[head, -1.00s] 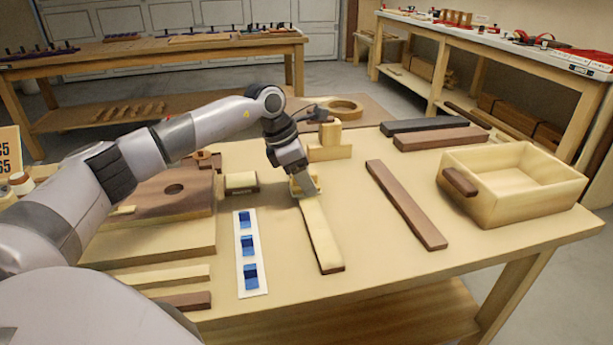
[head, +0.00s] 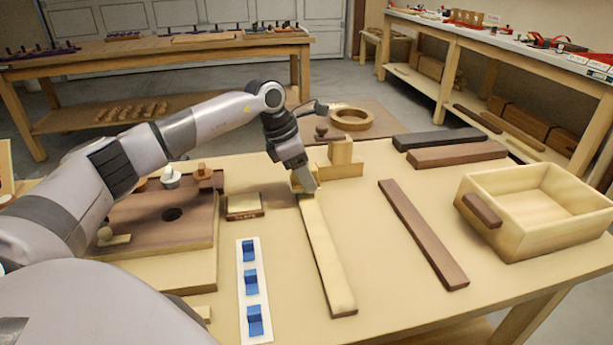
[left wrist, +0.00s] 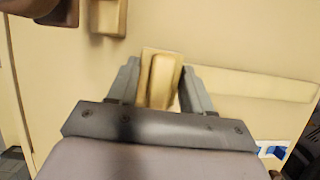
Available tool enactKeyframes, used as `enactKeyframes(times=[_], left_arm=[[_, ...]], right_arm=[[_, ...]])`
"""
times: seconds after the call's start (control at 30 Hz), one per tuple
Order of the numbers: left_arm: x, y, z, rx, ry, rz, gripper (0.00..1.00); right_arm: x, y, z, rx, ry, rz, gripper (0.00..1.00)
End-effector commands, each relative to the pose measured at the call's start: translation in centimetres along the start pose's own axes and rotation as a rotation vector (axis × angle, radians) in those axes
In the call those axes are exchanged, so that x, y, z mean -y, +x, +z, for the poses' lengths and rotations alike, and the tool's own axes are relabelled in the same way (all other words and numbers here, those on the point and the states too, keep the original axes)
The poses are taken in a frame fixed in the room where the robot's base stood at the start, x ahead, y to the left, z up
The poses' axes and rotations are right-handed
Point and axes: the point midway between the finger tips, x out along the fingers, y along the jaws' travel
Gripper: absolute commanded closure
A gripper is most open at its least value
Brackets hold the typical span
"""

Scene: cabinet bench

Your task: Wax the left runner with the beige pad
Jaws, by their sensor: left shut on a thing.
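The left runner (head: 327,255) is a long pale strip with a darker lower edge, lying on the bench left of the dark brown runner (head: 423,234). My left gripper (head: 305,189) points down at the far end of the pale runner. It is shut on the beige pad, a small pale block that shows between the fingers in the left wrist view (left wrist: 161,80). The pale runner (left wrist: 255,83) stretches right from the gripper there. The fingers partly hide the pad in the head view, and I cannot tell whether it touches the runner. My right gripper is not in view.
A pale drawer box (head: 535,212) stands at the right. A white strip with blue blocks (head: 252,290) lies left of the runner. A small beige-topped block (head: 245,206) and a brown board (head: 165,225) are further left. A wooden upright block (head: 340,155) stands just behind the gripper.

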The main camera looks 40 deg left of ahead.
Motion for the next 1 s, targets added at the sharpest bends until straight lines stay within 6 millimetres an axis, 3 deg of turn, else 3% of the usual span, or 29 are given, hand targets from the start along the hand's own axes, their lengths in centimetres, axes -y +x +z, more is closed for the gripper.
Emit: enactKeyframes(times=[0.3,0.6,1.0], left_arm=[[-0.1,-3.2,1.0,0.002,-0.002,0.001,0.74],[-0.1,-5.7,1.6,0.001,-0.003,0.001,0.74],[-0.1,-5.9,1.7,0.001,-0.003,0.001,0.74]], right_arm=[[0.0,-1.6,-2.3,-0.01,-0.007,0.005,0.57],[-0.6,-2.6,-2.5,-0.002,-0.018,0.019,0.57],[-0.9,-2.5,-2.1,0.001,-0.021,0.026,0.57]])
